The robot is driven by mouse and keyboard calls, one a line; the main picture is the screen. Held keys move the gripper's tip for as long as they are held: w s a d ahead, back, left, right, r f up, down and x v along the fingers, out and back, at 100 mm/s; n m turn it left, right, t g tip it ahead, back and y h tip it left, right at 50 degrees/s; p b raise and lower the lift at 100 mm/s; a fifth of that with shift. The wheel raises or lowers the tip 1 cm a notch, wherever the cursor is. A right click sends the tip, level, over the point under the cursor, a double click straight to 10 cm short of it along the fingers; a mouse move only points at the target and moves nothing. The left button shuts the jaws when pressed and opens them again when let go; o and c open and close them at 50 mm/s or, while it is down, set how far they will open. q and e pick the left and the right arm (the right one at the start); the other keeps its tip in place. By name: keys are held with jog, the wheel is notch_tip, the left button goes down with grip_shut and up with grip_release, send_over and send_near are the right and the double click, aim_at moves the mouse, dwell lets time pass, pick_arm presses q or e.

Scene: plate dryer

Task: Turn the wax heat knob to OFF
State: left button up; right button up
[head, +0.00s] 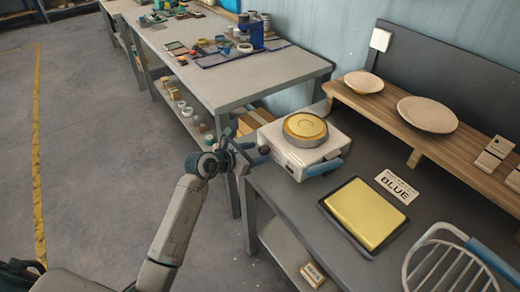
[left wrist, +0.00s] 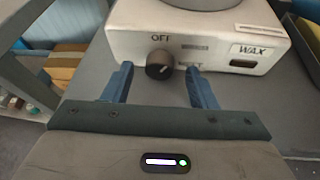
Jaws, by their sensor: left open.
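The wax heater (head: 318,155) is a white box with a round yellow-topped pot (head: 305,126), on the near bench's left end. In the left wrist view its front panel (left wrist: 120,45) carries a dark round knob (left wrist: 160,66). OFF is printed above the knob, a partly hidden label, seemingly MELT, is to its right, and WAX is farther right. The knob's pointer direction is hard to tell. My left gripper (head: 255,153) is open at the heater's front. In the left wrist view its blue fingers stand on either side of the knob, apart from it. My right gripper is not in view.
A yellow-filled tray (head: 368,213), a BLUE card (head: 397,187) and a white wire rack (head: 445,262) lie right of the heater on the bench. A wooden shelf (head: 440,138) with two plates runs behind. Another cluttered bench (head: 235,88) stands farther back. Open floor lies left.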

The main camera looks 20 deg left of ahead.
pick_arm(q)
jog(key=shift+x, duration=1.1)
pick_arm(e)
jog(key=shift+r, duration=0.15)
pick_arm(q)
jog(key=c, duration=1)
jog(key=shift+o, duration=0.2)
jog(key=shift+a, duration=0.1)
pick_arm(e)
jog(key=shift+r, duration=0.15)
